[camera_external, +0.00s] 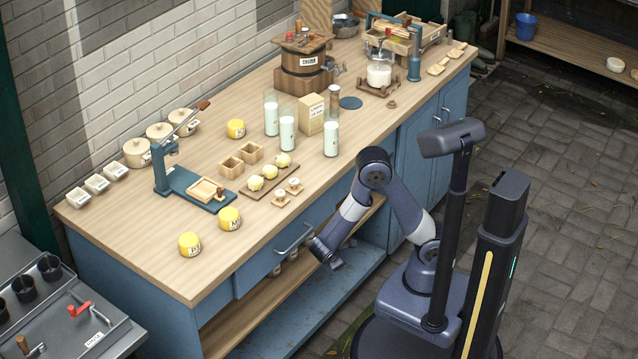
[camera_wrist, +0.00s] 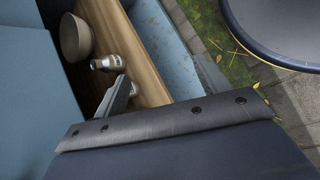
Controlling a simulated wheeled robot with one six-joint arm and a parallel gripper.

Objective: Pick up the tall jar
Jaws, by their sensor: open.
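In the wrist view a small jar (camera_wrist: 107,63) with a pale label band shows on the wooden shelf under the counter, beside a bowl. My gripper (camera_external: 326,254) is open and hangs in front of the cabinet's open shelf, pointing down and apart from the jars. A dark finger (camera_wrist: 115,97) shows in the wrist view near the jar; nothing shows held.
A brown bowl (camera_wrist: 76,37) stands on the wooden shelf (camera_wrist: 135,50). The counter (camera_external: 165,255) above holds tall milk glasses (camera_external: 287,131), yellow tubs (camera_external: 229,218) and a churn (camera_external: 303,68). A drawer handle (camera_external: 294,238) juts out near my gripper. The paved floor (camera_external: 565,200) at right is mostly clear.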

